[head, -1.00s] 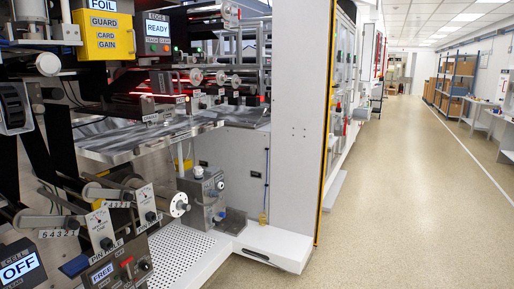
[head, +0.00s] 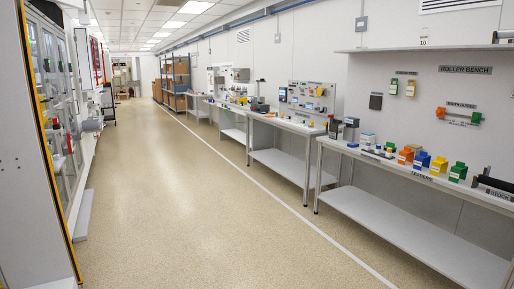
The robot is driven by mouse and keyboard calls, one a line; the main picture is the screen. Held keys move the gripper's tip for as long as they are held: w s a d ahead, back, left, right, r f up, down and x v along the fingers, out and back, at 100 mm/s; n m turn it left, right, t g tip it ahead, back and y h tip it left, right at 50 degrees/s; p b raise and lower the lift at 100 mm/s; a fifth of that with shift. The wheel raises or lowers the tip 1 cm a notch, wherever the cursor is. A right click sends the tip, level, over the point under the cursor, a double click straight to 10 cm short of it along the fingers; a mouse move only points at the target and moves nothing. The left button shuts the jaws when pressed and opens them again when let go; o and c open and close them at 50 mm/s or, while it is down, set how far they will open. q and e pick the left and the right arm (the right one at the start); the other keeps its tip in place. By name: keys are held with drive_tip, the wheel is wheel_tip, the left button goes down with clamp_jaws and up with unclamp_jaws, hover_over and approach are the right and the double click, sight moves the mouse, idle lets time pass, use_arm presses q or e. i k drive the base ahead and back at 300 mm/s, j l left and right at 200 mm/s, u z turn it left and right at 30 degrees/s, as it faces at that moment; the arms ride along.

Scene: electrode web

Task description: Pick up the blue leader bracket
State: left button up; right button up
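The blue leader bracket (head: 422,159) stands on the roller bench (head: 400,172) at the right, in a row above the front label that seems to read LEADERS. An orange bracket (head: 405,156) is on its left, and a yellow one (head: 439,165) and a green one (head: 458,172) are on its right. It is small and some way off in the head view. Neither of my grippers shows in this view.
A long open floor aisle (head: 190,190) runs ahead, with a white line along the benches. More benches (head: 280,122) and shelving with boxes (head: 175,80) stand farther along the right wall. A machine panel (head: 30,160) closes off the left side.

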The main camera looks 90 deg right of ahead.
sight(422, 160)
drive_tip(key=z, duration=3.95)
drive_tip(key=i+j+u, duration=0.1)
drive_tip(key=i, duration=1.85)
drive_tip(key=i+j, duration=0.15)
drive_tip(key=i, duration=1.8)
drive_tip(key=j+u, duration=0.05)
drive_tip(key=j, duration=0.05)
